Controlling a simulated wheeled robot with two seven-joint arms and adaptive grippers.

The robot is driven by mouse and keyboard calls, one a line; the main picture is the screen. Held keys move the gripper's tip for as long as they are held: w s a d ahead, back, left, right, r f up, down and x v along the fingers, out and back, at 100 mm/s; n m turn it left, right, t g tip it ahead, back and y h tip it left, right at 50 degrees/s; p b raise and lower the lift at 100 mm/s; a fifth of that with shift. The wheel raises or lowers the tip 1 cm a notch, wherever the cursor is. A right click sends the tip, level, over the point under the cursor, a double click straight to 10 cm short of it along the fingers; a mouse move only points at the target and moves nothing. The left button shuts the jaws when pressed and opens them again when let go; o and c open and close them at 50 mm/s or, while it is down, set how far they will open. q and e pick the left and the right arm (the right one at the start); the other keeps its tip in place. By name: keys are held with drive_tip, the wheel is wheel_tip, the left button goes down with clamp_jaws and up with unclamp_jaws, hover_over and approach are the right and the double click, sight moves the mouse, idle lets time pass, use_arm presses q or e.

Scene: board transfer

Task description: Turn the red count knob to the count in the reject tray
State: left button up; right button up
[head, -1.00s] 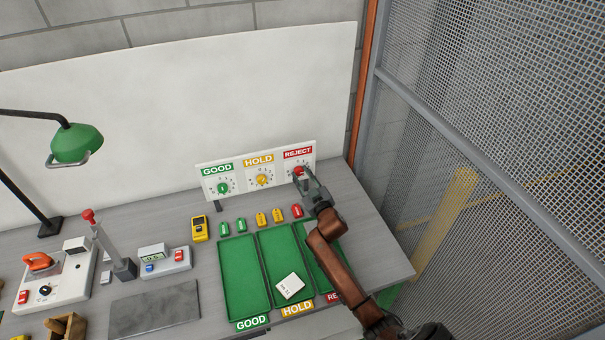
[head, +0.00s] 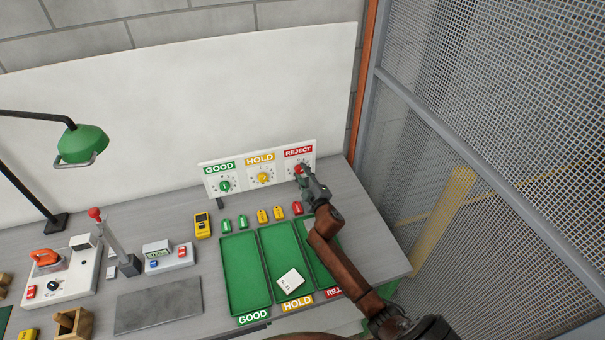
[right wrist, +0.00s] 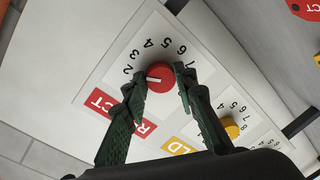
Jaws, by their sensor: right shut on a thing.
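The red count knob (right wrist: 161,77) is on the REJECT dial panel, which has a ring of numbers around the knob. In the right wrist view its white pointer line points left, toward the 2 end of the ring; the exact number is hard to tell. My right gripper (right wrist: 160,79) is shut on the knob, one finger on each side. In the head view the knob (head: 299,169) shows just past the right gripper (head: 303,174). The reject tray (head: 304,236) is green and partly hidden by my right arm, so its contents cannot be counted. My left gripper is not in view.
The green GOOD knob (head: 225,186) and yellow HOLD knob (head: 263,178) sit left of the red one. The good tray (head: 241,250) looks empty; a white card (head: 290,282) lies in the hold tray (head: 279,245). A mesh fence (head: 500,130) stands at right.

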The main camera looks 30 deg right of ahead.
drive_tip(key=shift+r, duration=0.1)
idle(0.3)
drive_tip(key=o, duration=1.2)
drive_tip(key=shift+c, duration=0.2)
drive_tip(key=f+v, duration=0.1)
drive_tip(key=v, duration=1.1)
drive_tip(key=shift+r, duration=0.4)
drive_tip(key=shift+r, duration=0.1)
